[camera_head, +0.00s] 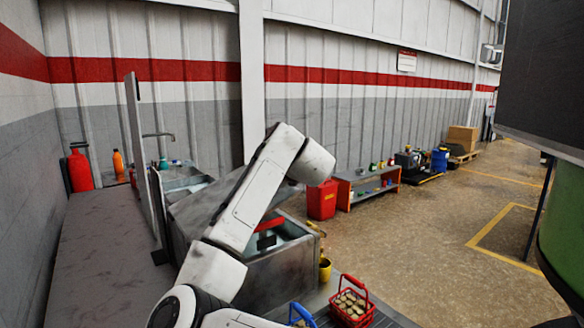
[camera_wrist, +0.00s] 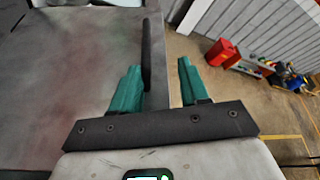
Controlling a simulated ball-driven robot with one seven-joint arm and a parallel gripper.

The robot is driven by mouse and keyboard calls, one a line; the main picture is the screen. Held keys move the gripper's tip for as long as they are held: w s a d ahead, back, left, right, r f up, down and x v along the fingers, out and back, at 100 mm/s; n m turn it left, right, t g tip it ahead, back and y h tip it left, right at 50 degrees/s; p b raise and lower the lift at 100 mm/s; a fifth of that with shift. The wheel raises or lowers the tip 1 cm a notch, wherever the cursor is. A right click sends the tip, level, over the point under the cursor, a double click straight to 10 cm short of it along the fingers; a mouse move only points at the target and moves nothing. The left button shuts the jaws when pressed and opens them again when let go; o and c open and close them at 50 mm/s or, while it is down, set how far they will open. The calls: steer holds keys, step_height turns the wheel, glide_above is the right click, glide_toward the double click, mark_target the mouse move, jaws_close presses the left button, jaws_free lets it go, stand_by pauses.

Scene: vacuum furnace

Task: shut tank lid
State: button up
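The tank (camera_head: 290,275) is a grey metal box in the middle of the head view. Its grey lid (camera_head: 205,203) is raised and tilted, and teal inner walls and a red item show through the opening. My arm covers part of the lid and tank. In the wrist view the lid's flat grey face (camera_wrist: 75,60) fills the left side. A dark bar, seemingly the lid's handle (camera_wrist: 147,50), runs along its edge. My gripper (camera_wrist: 158,75) has teal fingers spread apart, with the bar and lid edge between them in the picture. Contact cannot be told.
A grey bench (camera_head: 100,250) with an upright panel (camera_head: 140,150) stands left of the tank. A red basket (camera_head: 352,302) and a yellow cup (camera_head: 325,269) are near the tank's right side. A red bin (camera_head: 322,200) stands behind. Floor on the right is open.

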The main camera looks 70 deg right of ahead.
mark_target(293, 189)
steer(key=shift+m+h, duration=0.3)
steer(key=shift+h, duration=0.1)
steer(key=s+r, duration=0.1)
steer(key=s, duration=0.1)
steer(key=s+a, duration=0.1)
steer(key=s, duration=0.1)
steer(key=s+r, duration=0.1)
steer(key=s, duration=0.1)
steer(key=shift+a+r, duration=0.35)
steer(key=shift+a, duration=0.05)
steer(key=shift+v, duration=0.9)
steer(key=shift+a+r, duration=0.1)
steer(key=shift+r, duration=0.05)
steer(key=shift+w, duration=0.15)
